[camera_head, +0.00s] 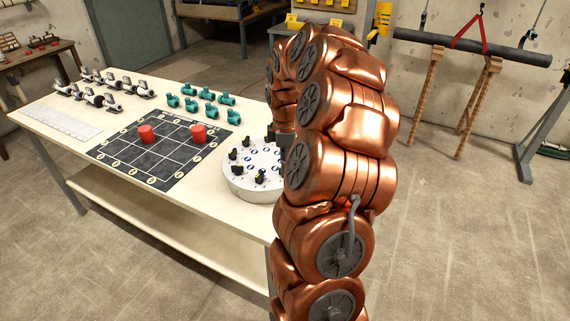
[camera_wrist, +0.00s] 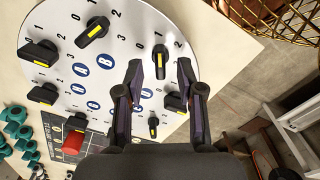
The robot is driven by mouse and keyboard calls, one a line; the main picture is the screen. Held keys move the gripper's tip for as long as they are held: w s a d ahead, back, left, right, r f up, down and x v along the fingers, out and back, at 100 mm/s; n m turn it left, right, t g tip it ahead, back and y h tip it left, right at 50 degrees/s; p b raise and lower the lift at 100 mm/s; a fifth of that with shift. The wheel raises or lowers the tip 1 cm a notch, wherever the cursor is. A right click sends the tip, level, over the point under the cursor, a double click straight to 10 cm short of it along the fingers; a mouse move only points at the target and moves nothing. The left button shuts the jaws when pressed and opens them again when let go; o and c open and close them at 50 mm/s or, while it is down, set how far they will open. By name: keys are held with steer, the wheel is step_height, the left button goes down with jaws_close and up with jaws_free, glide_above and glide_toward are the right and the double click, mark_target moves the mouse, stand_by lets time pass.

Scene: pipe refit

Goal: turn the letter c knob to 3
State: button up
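A round white knob panel (camera_head: 249,192) sits at the right end of the table, partly hidden by my arm. It fills much of the wrist view (camera_wrist: 140,28), with several black yellow-marked knobs, printed numbers and blue letter circles. A (camera_wrist: 78,71), B (camera_wrist: 104,60) and D (camera_wrist: 92,106) are readable; I cannot make out a C for certain. My gripper (camera_wrist: 158,64) is open over the panel. One small black knob (camera_wrist: 160,62) shows between its fingertips, its yellow mark along the picture's vertical. Whether the fingers touch it cannot be told. Another knob (camera_wrist: 175,102) is partly behind the right finger.
A dark grid mat (camera_head: 140,170) with two red cylinders (camera_head: 146,134) (camera_head: 198,133) lies left of the panel. A wire basket (camera_wrist: 275,20) shows in the wrist view.

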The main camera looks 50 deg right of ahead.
steer(key=shift+f, duration=0.8)
steer(key=shift+c, duration=0.2)
jaws_close()
